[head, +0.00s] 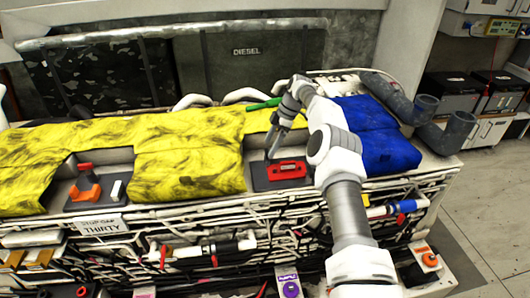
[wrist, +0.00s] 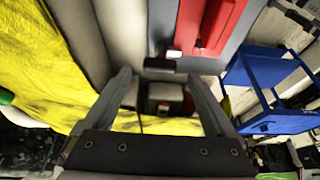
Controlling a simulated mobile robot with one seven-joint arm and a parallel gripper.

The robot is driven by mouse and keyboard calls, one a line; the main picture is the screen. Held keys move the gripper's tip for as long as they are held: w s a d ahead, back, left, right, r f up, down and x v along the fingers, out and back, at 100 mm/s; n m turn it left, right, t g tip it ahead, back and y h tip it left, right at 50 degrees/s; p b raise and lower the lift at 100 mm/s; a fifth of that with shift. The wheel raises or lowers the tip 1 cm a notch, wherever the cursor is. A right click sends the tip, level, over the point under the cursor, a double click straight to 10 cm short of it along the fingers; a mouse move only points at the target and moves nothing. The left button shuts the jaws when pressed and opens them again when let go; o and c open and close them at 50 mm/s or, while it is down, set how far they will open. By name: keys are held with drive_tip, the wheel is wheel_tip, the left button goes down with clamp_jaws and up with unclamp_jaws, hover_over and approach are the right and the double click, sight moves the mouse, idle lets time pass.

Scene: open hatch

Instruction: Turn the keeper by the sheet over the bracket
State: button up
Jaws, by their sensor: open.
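My gripper (head: 271,155) points down just left of a red block (head: 288,170) on a dark plate (head: 262,184). In the wrist view my gripper (wrist: 165,80) has its fingers spread, with a small dark block (wrist: 165,97) showing between them, apparently beyond the fingers. The red block (wrist: 210,22) lies above the fingers there. A yellow sheet (head: 190,155) drapes just left of the plate, and a blue sheet (head: 375,140) lies right of my arm. An orange bracket-like part (head: 86,191) with a red bar (head: 84,166) stands further left. I cannot tell which part is the keeper.
A dark panel marked DIESEL (head: 250,75) stands behind. Grey pipes (head: 425,108) rise at the right end. Dense pipes and cables fill the front face, with a THIRTY label (head: 100,227). A blue frame (wrist: 268,75) shows right in the wrist view. Open floor lies at right.

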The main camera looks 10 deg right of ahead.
drive_tip(key=p+v, duration=0.6)
drive_tip(key=shift+d+r, duration=0.2)
drive_tip(key=shift+r, duration=0.15)
idle(2.2)
drive_tip(key=s+a+r+m+h+b, duration=0.1)
drive_tip(key=s+a+r, duration=0.15)
drive_tip(key=r, duration=0.45)
drive_tip(key=s+a+r+m+h, duration=0.1)
drive_tip(key=a+r, duration=0.2)
drive_tip(key=r, duration=0.3)
drive_tip(key=s+a+r+m+t+h+b, duration=0.15)
drive_tip(key=s+r+m, duration=0.25)
drive_tip(key=s+r, duration=0.65)
drive_tip(key=s+r+m+t, duration=0.1)
drive_tip(key=s+r+m, duration=0.15)
drive_tip(key=s, duration=0.55)
drive_tip(key=s+r+m+t, duration=0.1)
drive_tip(key=s+r+m, duration=0.15)
drive_tip(key=s, duration=0.45)
drive_tip(key=s+d+f+m+t, duration=0.1)
drive_tip(key=s+f+m, duration=0.2)
drive_tip(key=s, duration=0.5)
drive_tip(key=s+d+f+m+t+b, duration=0.1)
drive_tip(key=s+d+f+m, duration=0.1)
drive_tip(key=s+f, duration=0.3)
drive_tip(key=s+m+h, duration=0.1)
drive_tip(key=s, duration=0.3)
